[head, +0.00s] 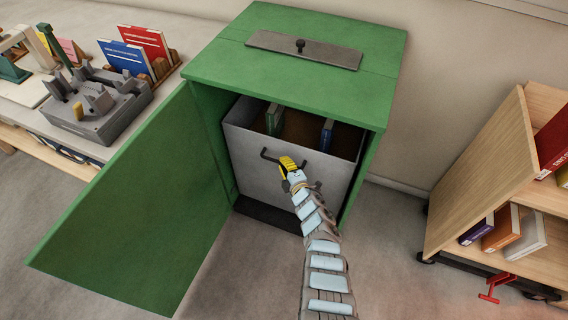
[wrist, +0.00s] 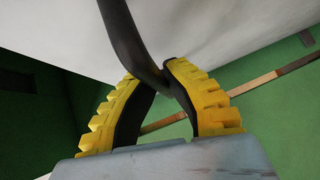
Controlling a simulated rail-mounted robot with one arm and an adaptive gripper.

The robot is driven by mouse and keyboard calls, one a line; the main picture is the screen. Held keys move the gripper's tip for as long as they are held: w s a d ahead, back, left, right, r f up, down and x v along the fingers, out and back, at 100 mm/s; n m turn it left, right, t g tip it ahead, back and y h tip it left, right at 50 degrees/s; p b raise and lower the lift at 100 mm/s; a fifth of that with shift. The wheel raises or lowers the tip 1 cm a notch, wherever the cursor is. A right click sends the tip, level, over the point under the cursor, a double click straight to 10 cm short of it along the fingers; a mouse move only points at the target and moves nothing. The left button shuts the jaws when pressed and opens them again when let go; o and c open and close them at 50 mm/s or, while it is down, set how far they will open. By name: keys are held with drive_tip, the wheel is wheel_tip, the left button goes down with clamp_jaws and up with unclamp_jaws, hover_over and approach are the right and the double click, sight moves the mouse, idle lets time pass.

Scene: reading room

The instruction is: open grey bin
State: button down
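The grey bin (head: 250,150) stands inside the green cabinet (head: 225,60), whose door (head: 130,210) hangs wide open to the left. I see over the bin's front rim into its dark interior, where a green book (head: 274,119) and a blue book (head: 326,135) stand. A dark bar handle (head: 268,155) is on the bin's front. My gripper (head: 288,163) is at this handle. In the wrist view, its yellow fingers (wrist: 155,85) close around the dark handle (wrist: 135,40), with the bin's pale front (wrist: 220,30) behind. The rest of the handle is partly hidden by my gripper.
A wooden book cart (head: 480,165) stands to the right, with a red clamp (head: 495,288) low on it. A table at the left holds a grey device (head: 95,110) and red and blue books (head: 145,42). Floor is free in front of the cabinet.

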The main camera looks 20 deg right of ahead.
drive_tip(key=shift+a, duration=0.1)
drive_tip(key=shift+s+a+r, duration=0.1)
drive_tip(key=s+a+p, duration=0.1)
drive_tip(key=s+a, duration=2.8)
drive_tip(key=s, duration=0.1)
drive_tip(key=shift+s+f, duration=0.25)
drive_tip(key=shift+a, duration=0.1)
drive_tip(key=c, duration=1.1)
unclamp_jaws()
drive_tip(key=shift+a, duration=0.1)
drive_tip(key=shift+r, duration=0.1)
